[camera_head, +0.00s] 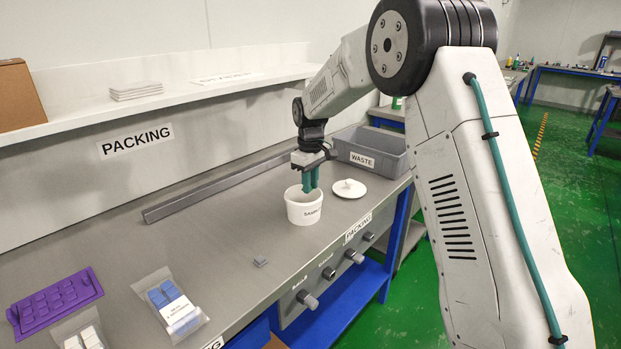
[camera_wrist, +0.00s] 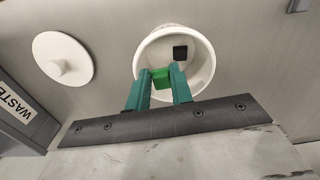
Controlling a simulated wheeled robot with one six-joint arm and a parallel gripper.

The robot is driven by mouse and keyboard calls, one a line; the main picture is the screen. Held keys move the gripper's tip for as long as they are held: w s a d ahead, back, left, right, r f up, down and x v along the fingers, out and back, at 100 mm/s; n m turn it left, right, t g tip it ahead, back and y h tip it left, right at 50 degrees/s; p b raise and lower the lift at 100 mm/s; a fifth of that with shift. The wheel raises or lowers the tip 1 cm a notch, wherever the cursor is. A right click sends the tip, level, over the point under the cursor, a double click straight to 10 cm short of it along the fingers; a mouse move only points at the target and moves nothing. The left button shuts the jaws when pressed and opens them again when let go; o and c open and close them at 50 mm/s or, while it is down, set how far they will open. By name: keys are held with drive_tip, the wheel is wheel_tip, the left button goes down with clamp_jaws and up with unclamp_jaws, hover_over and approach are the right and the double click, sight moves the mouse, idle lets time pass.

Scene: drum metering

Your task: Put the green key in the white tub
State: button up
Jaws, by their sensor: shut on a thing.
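The white tub (camera_head: 304,209) stands open on the bench. In the wrist view the tub (camera_wrist: 204,72) shows its round mouth, with a small dark square piece (camera_wrist: 180,53) lying inside. My gripper (camera_head: 310,184) is right over the tub's mouth, fingers pointing down. In the wrist view the green key (camera_wrist: 160,77) is a small bright green block between my two teal fingertips, which are shut on it. The key appears over the tub's opening; how deep it sits is hard to tell. The head view hides the key behind the fingers and rim.
A white lid with a knob (camera_head: 348,188) lies right of the tub. A grey WASTE bin (camera_head: 372,150) stands behind it. A small grey piece (camera_head: 260,262), bagged parts (camera_head: 170,303) and a purple tray (camera_head: 55,300) lie toward the front left. The bench between is clear.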

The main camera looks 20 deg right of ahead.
drive_tip(key=shift+f, duration=1.45)
drive_tip(key=shift+f, duration=0.3)
drive_tip(key=o, duration=1)
drive_tip(key=shift+o, duration=0.2)
